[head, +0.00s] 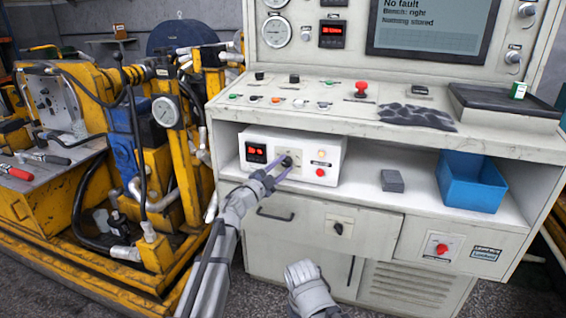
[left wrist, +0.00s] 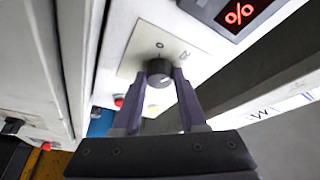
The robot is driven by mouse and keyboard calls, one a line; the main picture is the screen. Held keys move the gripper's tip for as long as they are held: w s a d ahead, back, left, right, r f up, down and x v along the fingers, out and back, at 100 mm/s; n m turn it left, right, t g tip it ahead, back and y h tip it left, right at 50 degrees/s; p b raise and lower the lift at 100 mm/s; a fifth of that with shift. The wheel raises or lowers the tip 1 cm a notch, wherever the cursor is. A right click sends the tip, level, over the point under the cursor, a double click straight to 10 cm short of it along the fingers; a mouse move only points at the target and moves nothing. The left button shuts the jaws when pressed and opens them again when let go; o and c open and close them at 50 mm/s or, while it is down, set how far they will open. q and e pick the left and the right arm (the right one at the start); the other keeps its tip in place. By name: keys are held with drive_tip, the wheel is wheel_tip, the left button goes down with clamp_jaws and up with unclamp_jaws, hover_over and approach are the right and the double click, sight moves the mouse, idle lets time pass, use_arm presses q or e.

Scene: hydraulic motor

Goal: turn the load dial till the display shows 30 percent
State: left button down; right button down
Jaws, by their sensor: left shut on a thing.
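The load dial (head: 287,161) is a dark round knob on the front of a white box (head: 330,158) on the console shelf. My left gripper (head: 282,168) is shut on it, with its purple fingers on either side. In the left wrist view the dial (left wrist: 160,72) sits between the fingertips (left wrist: 160,82), on a pale plate. The red display (head: 256,152) is left of the dial and too small to read in the head view. In the left wrist view the display (left wrist: 238,14) shows a red % sign, with its digits out of frame. My right gripper's fingers do not show.
Right of the box, a grey block (head: 392,181) and a blue bin (head: 470,182) stand on the shelf. Above are a red mushroom button (head: 361,89) and a dark cloth (head: 417,117). A drawer and a red knob (head: 441,248) are below. Yellow machinery (head: 190,190) stands left.

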use_arm(q)
drive_tip(key=shift+r+m+g+p, duration=0.2)
drive_tip(key=shift+m+g+p, duration=0.7)
drive_tip(key=shift+m, duration=0.8)
drive_tip(key=shift+m+p, duration=0.3)
drive_tip(key=shift+c, duration=2.3)
unclamp_jaws()
drive_tip(key=shift+f, duration=0.1)
drive_tip(key=shift+s+a, duration=0.1)
drive_tip(key=v, duration=0.7)
drive_tip(key=shift+s, duration=0.3)
drive_tip(key=shift+a, duration=0.1)
